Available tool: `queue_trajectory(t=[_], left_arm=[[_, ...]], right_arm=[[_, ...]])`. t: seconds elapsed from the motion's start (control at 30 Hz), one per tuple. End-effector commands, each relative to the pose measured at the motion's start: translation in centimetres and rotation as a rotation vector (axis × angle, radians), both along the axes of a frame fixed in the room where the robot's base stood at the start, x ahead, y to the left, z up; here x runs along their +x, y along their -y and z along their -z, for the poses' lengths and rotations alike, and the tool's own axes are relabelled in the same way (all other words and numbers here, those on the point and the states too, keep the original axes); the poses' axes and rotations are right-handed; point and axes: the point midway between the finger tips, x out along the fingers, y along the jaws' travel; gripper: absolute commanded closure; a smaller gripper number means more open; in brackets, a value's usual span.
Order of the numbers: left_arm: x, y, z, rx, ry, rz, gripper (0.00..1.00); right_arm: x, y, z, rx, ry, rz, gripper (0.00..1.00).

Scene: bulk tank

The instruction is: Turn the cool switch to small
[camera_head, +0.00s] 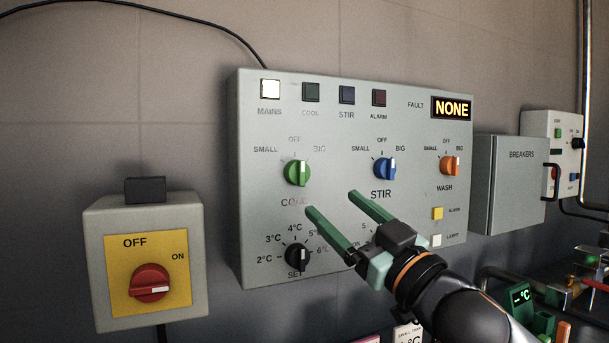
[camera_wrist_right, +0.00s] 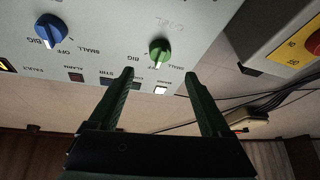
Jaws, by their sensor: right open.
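The cool switch (camera_head: 297,173) is a green knob with a white pointer stripe on the grey control panel (camera_head: 340,120). SMALL is printed at its left, OFF above and BIG at its right. The stripe shows on the knob's right side; I cannot tell surely which label it points at. My right gripper (camera_head: 331,203) is open and empty, its two green fingers reaching toward the panel, below and right of the knob in the head view. In the right wrist view the green knob (camera_wrist_right: 160,50) lies ahead between the fingertips (camera_wrist_right: 160,75), apart from them. My left gripper is not in view.
The blue STIR knob (camera_head: 384,169) and orange WASH knob (camera_head: 449,165) sit to the right. A black temperature dial (camera_head: 297,257) is below the green knob. A red rotary switch (camera_head: 150,283) is on a box at left. A breakers box (camera_head: 509,185) stands at right.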

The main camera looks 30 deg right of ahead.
Motion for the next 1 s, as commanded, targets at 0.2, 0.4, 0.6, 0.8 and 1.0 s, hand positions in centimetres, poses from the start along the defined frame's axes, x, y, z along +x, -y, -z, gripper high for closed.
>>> queue_trajectory(t=[0.2, 0.4, 0.6, 0.8, 1.0], left_arm=[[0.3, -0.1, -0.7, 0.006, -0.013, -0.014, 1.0], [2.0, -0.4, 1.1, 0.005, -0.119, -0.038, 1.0], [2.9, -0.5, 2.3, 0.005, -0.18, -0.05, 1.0], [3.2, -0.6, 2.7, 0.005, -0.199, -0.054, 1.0], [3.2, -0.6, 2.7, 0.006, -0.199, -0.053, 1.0]], right_arm=[[3.4, -0.3, -1.7, 0.004, 0.002, 0.0, 0.18], [6.5, -0.7, -2.9, 0.0, 0.003, 0.0, 0.18], [8.4, -0.9, -3.5, 0.001, 0.001, -0.001, 0.18], [9.0, -1.0, -3.6, -0.002, 0.0, 0.001, 0.18], [8.9, -1.0, -3.6, -0.001, 0.0, 0.0, 0.18]])
